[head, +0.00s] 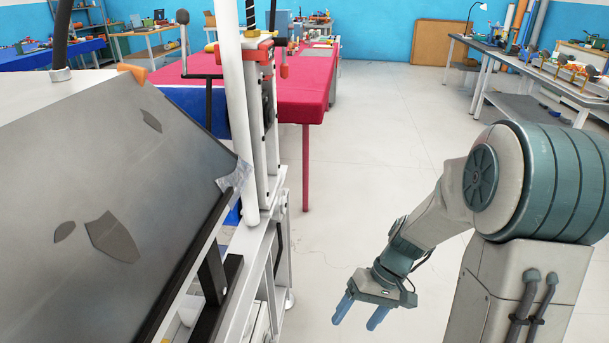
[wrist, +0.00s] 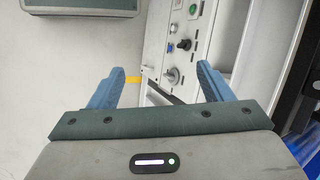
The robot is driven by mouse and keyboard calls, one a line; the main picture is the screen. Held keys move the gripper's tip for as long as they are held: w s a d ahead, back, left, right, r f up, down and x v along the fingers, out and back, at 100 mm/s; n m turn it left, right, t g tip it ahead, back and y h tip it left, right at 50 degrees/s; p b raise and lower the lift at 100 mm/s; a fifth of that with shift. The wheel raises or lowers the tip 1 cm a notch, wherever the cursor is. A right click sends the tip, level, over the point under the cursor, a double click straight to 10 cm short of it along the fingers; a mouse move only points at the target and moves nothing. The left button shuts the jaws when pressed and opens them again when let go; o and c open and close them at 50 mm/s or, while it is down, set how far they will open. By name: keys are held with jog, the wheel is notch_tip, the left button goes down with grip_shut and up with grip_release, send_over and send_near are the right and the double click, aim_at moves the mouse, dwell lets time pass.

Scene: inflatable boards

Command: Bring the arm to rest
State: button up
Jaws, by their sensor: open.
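My gripper (head: 359,313) hangs at the end of my bent arm on the right side of the head view. Its two blue fingers point down over the bare floor and stand apart with nothing between them. In the wrist view my gripper (wrist: 160,88) also shows open and empty. Beyond its fingers is a light control panel (wrist: 185,45) with knobs and buttons. The gripper appears clear of the machine to its left in the head view.
A machine with a tilted grey panel (head: 120,215) and white frame (head: 262,285) fills the left. A red-covered table (head: 300,100) stands behind it. A workbench (head: 490,60) with tools is at the back right. The pale floor (head: 385,150) between is clear.

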jog(key=s+d+r+t+h+p, duration=0.1)
jog(key=s+r+t+p, duration=0.1)
jog(key=r, duration=0.6)
jog(key=s+d+r+m+t+h+p, duration=0.1)
jog(key=s+r+t+h+p, duration=0.1)
jog(key=r, duration=0.6)
jog(key=s+d+r+m+t+h+p, duration=0.1)
jog(key=s+r+t+h+p, duration=0.1)
jog(key=r+p, duration=0.3)
jog(key=shift+s+d+r, duration=0.35)
jog(key=shift+s+r, duration=0.4)
jog(key=shift+r, duration=0.65)
